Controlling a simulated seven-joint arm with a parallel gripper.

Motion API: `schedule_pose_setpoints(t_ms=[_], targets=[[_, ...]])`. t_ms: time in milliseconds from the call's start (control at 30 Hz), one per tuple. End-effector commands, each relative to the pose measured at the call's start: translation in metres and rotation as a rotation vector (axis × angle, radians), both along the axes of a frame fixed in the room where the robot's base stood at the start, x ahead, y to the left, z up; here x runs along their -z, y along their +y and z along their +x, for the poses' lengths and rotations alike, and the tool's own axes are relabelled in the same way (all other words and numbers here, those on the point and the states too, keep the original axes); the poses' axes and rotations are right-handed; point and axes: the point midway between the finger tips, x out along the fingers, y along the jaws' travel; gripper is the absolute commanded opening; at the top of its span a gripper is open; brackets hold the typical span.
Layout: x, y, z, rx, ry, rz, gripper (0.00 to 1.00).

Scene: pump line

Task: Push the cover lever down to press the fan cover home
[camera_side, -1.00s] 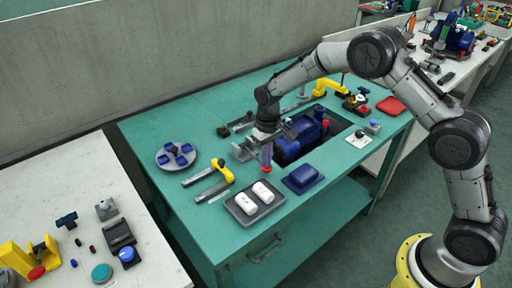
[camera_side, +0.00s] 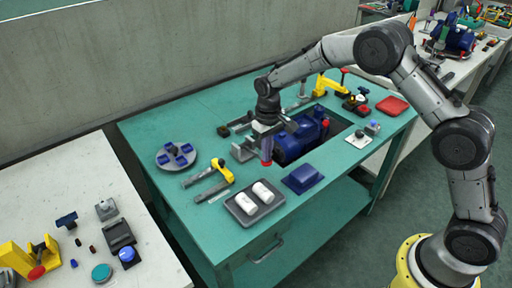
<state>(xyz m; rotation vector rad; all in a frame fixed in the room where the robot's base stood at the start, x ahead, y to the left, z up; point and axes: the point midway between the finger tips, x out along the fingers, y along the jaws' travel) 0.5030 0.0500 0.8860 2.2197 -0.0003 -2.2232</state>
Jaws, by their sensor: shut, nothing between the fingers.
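The blue pump motor (camera_side: 290,146) lies in a dark recess of the green bench. My gripper (camera_side: 267,131) is above the motor's left end, shut and empty. Just below it is a short dark blue bar with a red end (camera_side: 266,162), pointing down in the picture; it may be the cover lever, but I cannot tell for sure. A grey bracket (camera_side: 242,152) stands just left of it. The fan cover cannot be told apart from the motor's end at this size. Whether my fingertips touch the bar is hidden.
A grey tray with two white cylinders (camera_side: 254,202) and a blue block (camera_side: 302,179) stand in front. A yellow clamp (camera_side: 224,172) and a round grey plate with blue parts (camera_side: 176,156) are at left. A yellow arm with red knob (camera_side: 328,84) stands behind.

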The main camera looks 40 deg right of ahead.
Motion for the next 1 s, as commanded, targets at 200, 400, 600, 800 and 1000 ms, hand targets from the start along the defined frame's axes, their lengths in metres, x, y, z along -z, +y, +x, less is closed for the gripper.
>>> schedule_pose_setpoints(t_ms=[200,400,600,800,1000], targets=[[-0.010,0.000,0.001,0.000,-0.002,0.000,0.00],[-0.013,0.000,0.001,0.000,-0.002,0.000,0.00],[-0.022,0.000,0.003,0.000,-0.003,0.000,0.00],[-0.026,0.000,0.004,0.000,-0.002,0.000,0.00],[-0.034,0.000,0.006,0.000,-0.002,0.000,0.00]])
